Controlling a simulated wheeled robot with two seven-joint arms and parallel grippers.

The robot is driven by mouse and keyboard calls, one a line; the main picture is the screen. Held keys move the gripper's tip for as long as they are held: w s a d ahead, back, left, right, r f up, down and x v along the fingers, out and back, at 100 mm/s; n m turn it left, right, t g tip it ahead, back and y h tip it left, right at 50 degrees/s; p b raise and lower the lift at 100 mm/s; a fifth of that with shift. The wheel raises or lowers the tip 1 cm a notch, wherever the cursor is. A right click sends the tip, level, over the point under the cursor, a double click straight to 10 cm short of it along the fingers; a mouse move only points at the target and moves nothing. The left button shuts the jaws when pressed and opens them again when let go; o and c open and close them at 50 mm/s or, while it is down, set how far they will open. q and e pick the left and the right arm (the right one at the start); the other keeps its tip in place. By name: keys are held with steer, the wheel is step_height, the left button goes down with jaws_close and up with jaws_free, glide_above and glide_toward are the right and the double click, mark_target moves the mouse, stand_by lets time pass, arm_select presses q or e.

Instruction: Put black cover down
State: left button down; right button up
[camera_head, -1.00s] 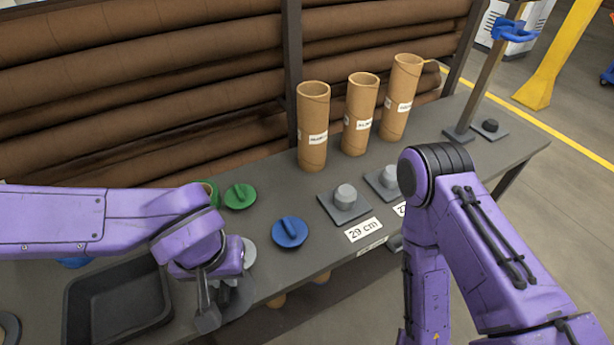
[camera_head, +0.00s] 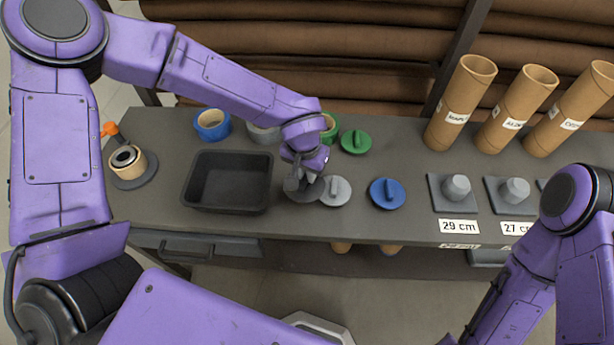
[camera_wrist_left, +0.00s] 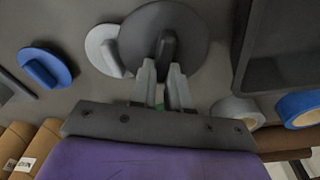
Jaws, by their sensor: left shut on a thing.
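My left gripper (camera_head: 307,186) is shut on the black cover (camera_head: 300,193), a dark disc with a raised bar handle. The left wrist view shows the black cover (camera_wrist_left: 187,35) with the gripper's fingers (camera_wrist_left: 164,75) on its handle. The cover is at the table, just right of the black tray and beside the grey cover (camera_head: 336,190), which it partly overlaps in the wrist view. I cannot tell whether it touches the table. In the head view my arm hides part of it. My right arm shows at the lower right, but its gripper is not in view.
A black tray (camera_head: 188,190) stands left of the gripper. A blue cover (camera_head: 387,194) and green cover (camera_head: 356,141) lie to the right. Tape rolls, including a blue one (camera_head: 212,125), stand behind the tray. Cardboard tubes (camera_head: 461,100) and grey holders (camera_head: 456,188) are further right.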

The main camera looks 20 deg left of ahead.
mark_target(304, 178)
arm_select(q)
steer(key=f, duration=0.3)
steer(key=shift+w+a+f, duration=0.1)
steer(key=shift+w+f, duration=0.1)
steer(key=shift+f, duration=0.1)
steer(key=c, duration=1.5)
jaws_free()
steer(key=shift+s, duration=0.1)
steer(key=o, duration=0.4)
steer(key=r, duration=0.4)
steer(key=s+r, duration=0.1)
steer(key=r, duration=0.7)
steer(key=shift+s, duration=0.15)
